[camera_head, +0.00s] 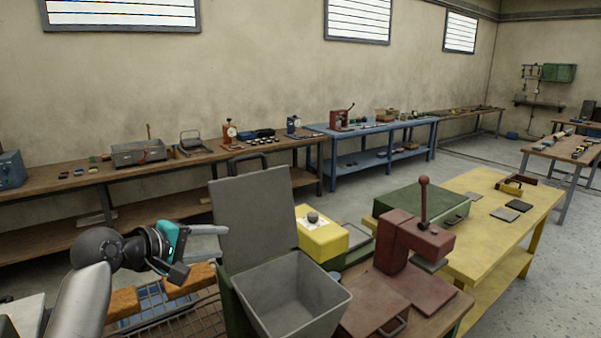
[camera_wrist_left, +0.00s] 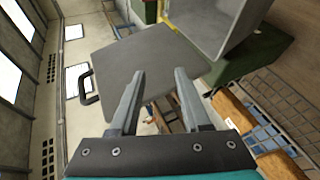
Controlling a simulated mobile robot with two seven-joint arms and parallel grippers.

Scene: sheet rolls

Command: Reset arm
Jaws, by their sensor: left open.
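My left gripper (camera_head: 208,245) is raised at the lower left in the head view, pointing right toward a grey upright panel. In the left wrist view the left gripper (camera_wrist_left: 160,95) shows two fingers apart with nothing between them. The grey panel (camera_head: 253,215) stands behind an open grey bin (camera_head: 290,295); the panel also shows in the wrist view (camera_wrist_left: 150,60), beyond the fingertips. Whether the fingers touch it cannot be told, but they seem apart from it. My right gripper is not in either view.
A wire rack (camera_head: 180,318) with orange-brown blocks (camera_head: 190,280) lies below the left gripper. A dark red press (camera_head: 405,245) stands right of the bin, near a yellow table (camera_head: 500,237). Long workbenches (camera_head: 100,178) line the wall. Grey floor is clear between the benches and the yellow table.

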